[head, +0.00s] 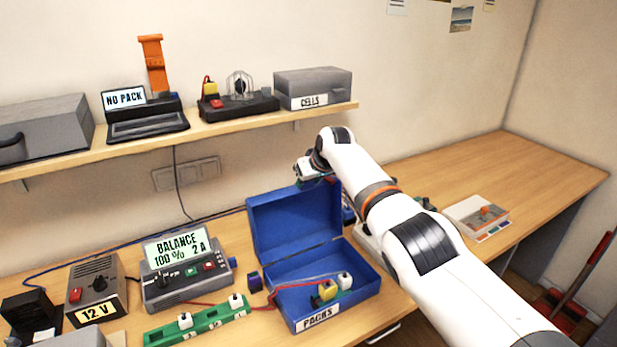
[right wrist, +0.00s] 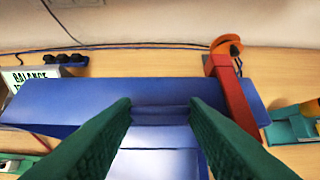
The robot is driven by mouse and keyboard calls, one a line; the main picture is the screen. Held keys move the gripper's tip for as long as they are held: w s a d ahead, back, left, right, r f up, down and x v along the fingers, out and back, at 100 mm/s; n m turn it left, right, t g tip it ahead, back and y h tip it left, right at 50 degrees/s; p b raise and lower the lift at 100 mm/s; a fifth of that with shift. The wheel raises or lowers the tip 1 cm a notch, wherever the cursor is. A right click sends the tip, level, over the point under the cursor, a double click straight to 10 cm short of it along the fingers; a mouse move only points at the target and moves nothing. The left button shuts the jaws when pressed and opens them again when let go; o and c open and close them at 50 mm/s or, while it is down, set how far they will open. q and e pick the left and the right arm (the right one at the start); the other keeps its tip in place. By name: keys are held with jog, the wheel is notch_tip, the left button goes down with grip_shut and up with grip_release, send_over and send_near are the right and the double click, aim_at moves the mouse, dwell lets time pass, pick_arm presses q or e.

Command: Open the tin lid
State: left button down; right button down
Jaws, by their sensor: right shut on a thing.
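The blue tin (head: 357,281), labelled PACKS, stands on the bench with its lid (head: 293,225) raised on the back side. Inside the tin lie white and yellow connectors (head: 327,291) on red leads. My right gripper (head: 322,181) is at the top edge of the raised lid, partly hidden by my wrist. In the right wrist view the green fingers (right wrist: 160,110) are on either side of a blue lip of the lid (right wrist: 60,103) and shut on it. My left gripper is not in view.
A balance charger (head: 185,270), a 12 V supply (head: 97,290) and a green connector strip (head: 197,322) stand left of the tin. The shelf (head: 230,122) above holds a grey CELLS box (head: 313,86). The bench's far right is mostly clear.

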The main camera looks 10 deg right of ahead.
jog(key=shift+w+a, duration=0.1)
jog(key=shift+w, duration=0.05)
dwell(0.3)
jog(key=c, duration=1.1)
grip_release()
jog(key=shift+f, duration=0.1)
jog(key=b+v, duration=0.3)
jog(key=v, duration=0.9)
